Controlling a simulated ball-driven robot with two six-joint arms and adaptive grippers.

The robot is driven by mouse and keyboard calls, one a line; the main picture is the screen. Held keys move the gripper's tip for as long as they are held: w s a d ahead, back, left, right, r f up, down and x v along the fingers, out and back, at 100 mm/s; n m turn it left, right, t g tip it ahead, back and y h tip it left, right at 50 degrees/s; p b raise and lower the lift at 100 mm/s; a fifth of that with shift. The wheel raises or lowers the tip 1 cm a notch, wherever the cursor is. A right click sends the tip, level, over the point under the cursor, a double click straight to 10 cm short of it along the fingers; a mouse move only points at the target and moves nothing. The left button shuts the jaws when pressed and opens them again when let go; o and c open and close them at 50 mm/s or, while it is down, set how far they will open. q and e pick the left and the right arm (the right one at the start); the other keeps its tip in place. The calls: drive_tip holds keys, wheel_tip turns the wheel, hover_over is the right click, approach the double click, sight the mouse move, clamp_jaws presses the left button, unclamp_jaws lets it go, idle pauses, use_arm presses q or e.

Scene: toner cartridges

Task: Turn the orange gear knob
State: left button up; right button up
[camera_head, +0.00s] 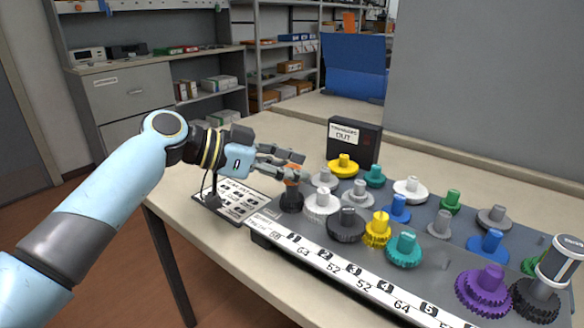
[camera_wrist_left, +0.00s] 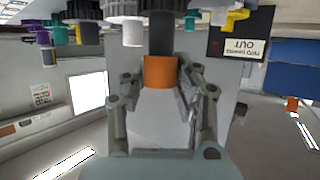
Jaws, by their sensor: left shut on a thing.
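The orange gear knob (camera_head: 292,174) stands at the near left end of the grey gear panel, orange on top with a dark base below. My left gripper (camera_head: 294,165) reaches in from the left, level with its orange top, and is shut on it. In the left wrist view, which is upside down, the orange part (camera_wrist_left: 160,72) sits between the two fingers of my left gripper (camera_wrist_left: 160,84). Its dark shaft runs up to a black gear at the frame's top. My right gripper is not in view.
The grey panel (camera_head: 330,268) carries several other gear knobs close by, including a white one (camera_head: 322,203) and a black one (camera_head: 347,224). A label card (camera_head: 240,197) lies left of the panel. A black "OUT" box (camera_head: 354,143) stands behind. A grey-white cylinder (camera_head: 562,262) stands at the right.

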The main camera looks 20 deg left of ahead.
use_arm(q)
clamp_jaws()
drive_tip(key=shift+s+d+r+n+t+y+p, duration=0.1)
drive_tip(key=shift+n+t+y+p, duration=0.35)
drive_tip(key=shift+n+t+p, duration=0.15)
drive_tip(key=shift+s+r+n+t+y+p, duration=0.1)
drive_tip(key=shift+n+t+y+p, duration=0.4)
drive_tip(key=shift+n+p, duration=0.15)
drive_tip(key=shift+w+f+n+t+y+p, duration=0.1)
drive_tip(key=shift+w+n+t+y+p, duration=0.05)
drive_tip(key=shift+n+t+y+p, duration=0.35)
drive_tip(key=shift+f, duration=0.1)
drive_tip(key=o, duration=0.9)
unclamp_jaws()
